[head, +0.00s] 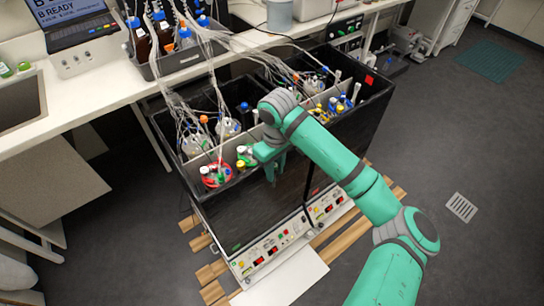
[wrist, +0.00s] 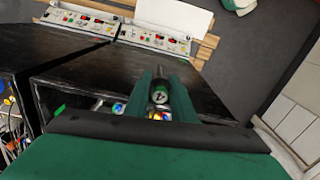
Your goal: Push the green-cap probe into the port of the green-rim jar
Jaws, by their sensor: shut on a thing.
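My gripper (head: 272,172) is over the near wall of the black shaker box, at its left compartment. The probe's tip and any contact with a port are hidden. The green-rim jar (head: 246,155) stands in the left compartment just left of my gripper and is partly covered by it. Its port cannot be made out.
A red-rim jar (head: 215,176) with several caps stands left of the green-rim jar. Loose tubes and cables run above the jars. The black shaker box (head: 262,208) has raised walls around them. A bench (head: 110,95) with bottles is behind; open floor lies right.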

